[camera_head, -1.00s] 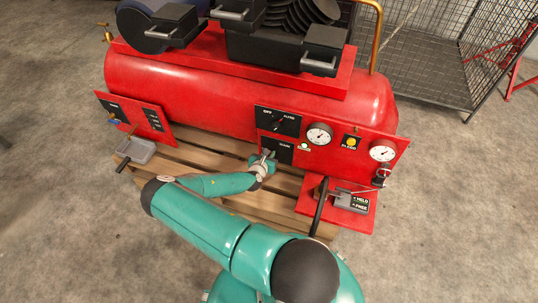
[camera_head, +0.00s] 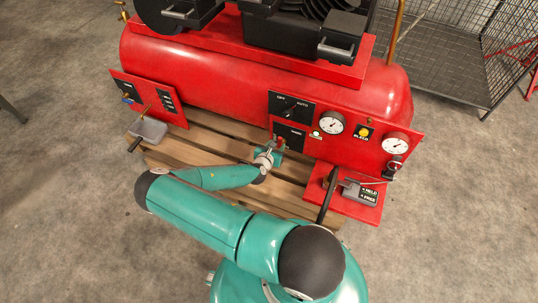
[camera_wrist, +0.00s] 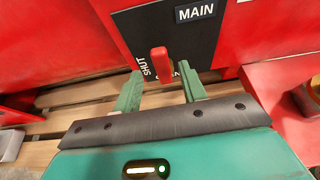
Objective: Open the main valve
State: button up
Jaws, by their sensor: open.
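The main valve has a red handle (camera_wrist: 159,62) on a black plate marked MAIN (camera_wrist: 195,12) in the wrist view. The word SHUT stands just left of the handle; lettering at its lower right is partly hidden. In the head view the small black plate (camera_head: 290,137) sits low on the red compressor panel, with a bit of red in front of it near my gripper (camera_head: 275,147). In the wrist view my gripper (camera_wrist: 161,84) is open, with one green finger on each side below the handle. The handle lies between and just beyond the fingertips; I see no contact.
An OFF/AUTO switch plate (camera_head: 291,107) is above the valve. Two gauges, including the left one (camera_head: 332,123), are to its right. A red shelf with a HELD/FREE lever box (camera_head: 361,194) juts out at right. A grey tray (camera_head: 150,130) is at left. Wooden pallet slats (camera_head: 207,146) lie beneath.

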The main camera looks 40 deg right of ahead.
jog(key=v, duration=0.9)
jog(key=shift+d, duration=0.1)
